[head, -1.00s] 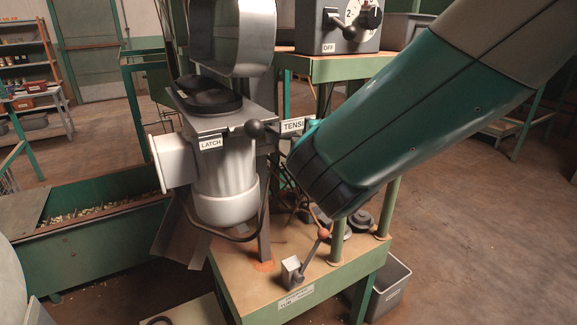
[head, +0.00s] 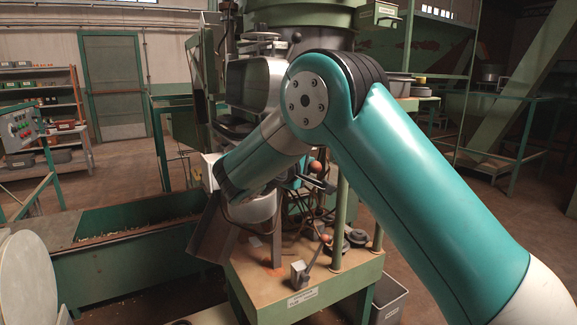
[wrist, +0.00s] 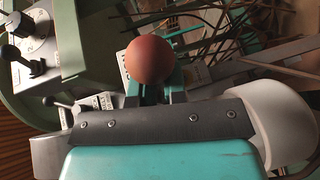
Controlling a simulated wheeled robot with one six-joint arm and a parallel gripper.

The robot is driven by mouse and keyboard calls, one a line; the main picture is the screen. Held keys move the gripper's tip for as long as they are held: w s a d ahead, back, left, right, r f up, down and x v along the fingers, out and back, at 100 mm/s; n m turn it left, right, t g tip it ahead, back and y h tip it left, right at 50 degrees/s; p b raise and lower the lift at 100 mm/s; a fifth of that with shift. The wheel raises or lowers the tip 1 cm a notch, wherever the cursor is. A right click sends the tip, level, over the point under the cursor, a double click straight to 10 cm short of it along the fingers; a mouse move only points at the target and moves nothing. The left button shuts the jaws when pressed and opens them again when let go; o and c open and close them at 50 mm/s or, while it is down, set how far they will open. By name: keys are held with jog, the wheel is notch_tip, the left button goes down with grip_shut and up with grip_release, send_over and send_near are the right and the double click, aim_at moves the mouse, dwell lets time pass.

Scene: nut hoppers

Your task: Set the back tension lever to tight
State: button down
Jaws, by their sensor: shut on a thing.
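An orange-red ball knob (wrist: 151,61) sits at the top middle of the wrist view. It also shows in the head view (head: 315,167), beside the hopper machine. My gripper (wrist: 150,88), with teal fingers, is shut on this knob. The lever arm under the knob is mostly hidden by the fingers, so its angle is unclear. A white label, partly covered, lies behind the knob in the wrist view. A second lever (head: 325,239) with an orange knob stands on the table front, apart from my gripper.
A small black-knobbed lever (wrist: 52,102) with a white label is at the left of the wrist view, near a dial box (wrist: 35,35). A green bin (head: 130,235) stands left of the machine table (head: 300,290). A grey bin (head: 388,300) is on the right.

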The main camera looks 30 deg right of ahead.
jog(key=shift+s+d+f+g, duration=0.3)
jog(key=shift+d, duration=0.05)
jog(key=c, duration=1.2)
grip_release()
jog(key=shift+s+r, duration=0.1)
jog(key=shift+r, duration=0.05)
jog(key=shift+a, duration=0.2)
jog(key=shift+r, duration=0.1)
